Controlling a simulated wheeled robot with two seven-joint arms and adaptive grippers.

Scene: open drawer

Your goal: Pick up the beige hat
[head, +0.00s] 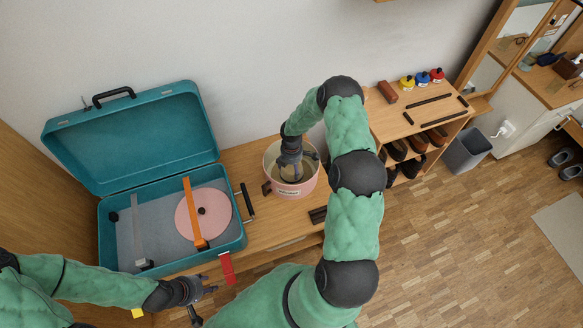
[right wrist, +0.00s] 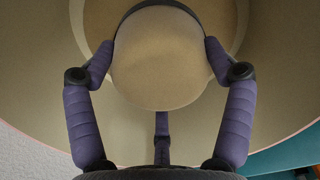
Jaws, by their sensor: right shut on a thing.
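The beige hat (right wrist: 165,70) sits inside a round pink hat box (head: 309,186) on the wooden bench. In the right wrist view its rounded crown is between the purple-padded fingers of my right gripper (right wrist: 160,50), with the brim around it. My right gripper is shut on the crown. In the head view the right gripper (head: 291,172) reaches down into the box, and my arm hides much of the hat. My left gripper (head: 211,283) is open and empty, low at the front of the bench, away from the hat.
An open teal case (head: 170,262) with a pink disc stands left of the box. A shelf unit (head: 395,121) with shoes and small coloured jars is at the right, beside a grey bin (head: 467,152). The floor (head: 470,250) at right is mostly clear.

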